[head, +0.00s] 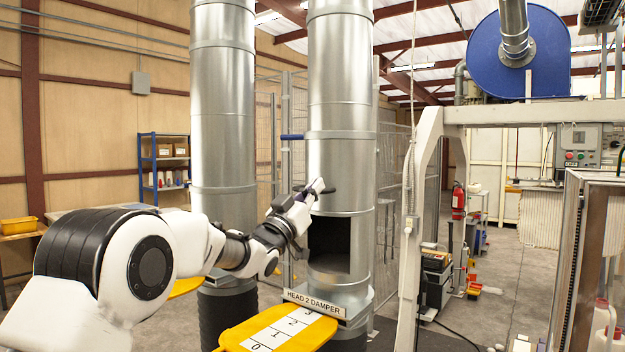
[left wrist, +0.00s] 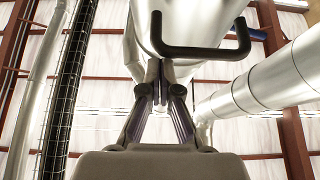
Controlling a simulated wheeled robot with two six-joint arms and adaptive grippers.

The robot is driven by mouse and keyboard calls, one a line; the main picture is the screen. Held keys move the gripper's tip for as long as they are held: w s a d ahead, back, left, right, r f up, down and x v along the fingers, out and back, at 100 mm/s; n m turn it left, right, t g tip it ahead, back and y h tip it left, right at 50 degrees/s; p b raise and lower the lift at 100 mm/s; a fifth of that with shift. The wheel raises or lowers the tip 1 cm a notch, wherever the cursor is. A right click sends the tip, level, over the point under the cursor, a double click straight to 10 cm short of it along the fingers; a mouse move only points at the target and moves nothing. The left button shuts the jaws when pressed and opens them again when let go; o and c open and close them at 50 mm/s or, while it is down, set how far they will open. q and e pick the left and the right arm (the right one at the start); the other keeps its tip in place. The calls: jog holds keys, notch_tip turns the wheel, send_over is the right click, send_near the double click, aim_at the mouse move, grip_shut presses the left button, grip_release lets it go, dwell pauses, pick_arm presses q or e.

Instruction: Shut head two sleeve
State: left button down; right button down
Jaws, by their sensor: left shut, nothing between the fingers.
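The head two duct (head: 340,110) is a silver upright pipe with a collar sleeve (head: 340,170) around it. Below the sleeve is a dark rectangular opening (head: 330,240), uncovered. A "HEAD 2 DAMPER" label (head: 313,302) is under it. My left gripper (head: 317,188) is at the sleeve's front left, above the opening, its fingers shut and empty. A dark handle tip shows just beside it. In the left wrist view, a black U-shaped handle (left wrist: 200,52) crosses the duct, just beyond my shut fingertips (left wrist: 160,72); I cannot tell whether they touch. My right gripper is not in view.
A second silver duct (head: 223,100) stands to the left. A yellow plate numbered from 0 (head: 235,335) juts out below the opening. A blue lever (head: 291,137) sticks out left of the duct. A white frame post (head: 412,200) stands close on the right.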

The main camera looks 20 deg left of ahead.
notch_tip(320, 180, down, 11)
jog(key=b, duration=1.1)
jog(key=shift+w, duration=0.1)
